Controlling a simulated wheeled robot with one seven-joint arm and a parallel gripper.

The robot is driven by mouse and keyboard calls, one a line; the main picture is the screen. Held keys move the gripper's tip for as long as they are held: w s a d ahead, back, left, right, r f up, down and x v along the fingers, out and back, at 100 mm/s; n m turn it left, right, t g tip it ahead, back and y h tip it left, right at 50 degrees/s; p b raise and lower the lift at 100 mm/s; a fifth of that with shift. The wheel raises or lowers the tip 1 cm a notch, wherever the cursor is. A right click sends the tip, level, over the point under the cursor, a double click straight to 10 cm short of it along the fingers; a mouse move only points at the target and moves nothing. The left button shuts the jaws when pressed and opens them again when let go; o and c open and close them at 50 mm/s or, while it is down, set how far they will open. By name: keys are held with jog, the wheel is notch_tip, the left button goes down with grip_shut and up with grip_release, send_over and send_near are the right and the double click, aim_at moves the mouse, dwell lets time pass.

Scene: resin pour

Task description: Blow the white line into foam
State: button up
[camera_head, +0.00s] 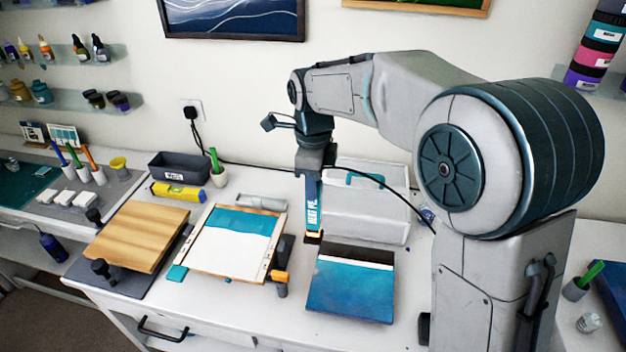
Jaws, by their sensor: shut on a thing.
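My gripper (314,170) points down and is shut on a slim blue heat tool (313,203) with white lettering on its side. The tool hangs upright, its dark tip (313,238) low, just beyond the far left corner of a blue panel. I cannot tell whether the tip touches anything. The blue panel (350,292) lies flat on the white table, left of my arm. The white line (355,263) is a plain, straight-edged band across the panel near its far edge. No foam or lacing shows in it.
A wooden board (139,236) is farther left. A pale case (365,215) stands behind the panel. A black cable (375,183) runs behind the tool.

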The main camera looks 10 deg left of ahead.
jog(key=shift+f+b, duration=1.1)
jog(key=shift+f, duration=0.5)
jog(key=shift+d+b, duration=1.75)
jog(key=shift+d, duration=9.1)
notch_tip(320, 180, up, 9)
jog(key=p, duration=0.6)
jog(key=shift+s+f+p, duration=0.15)
jog(key=shift+s+p, duration=0.25)
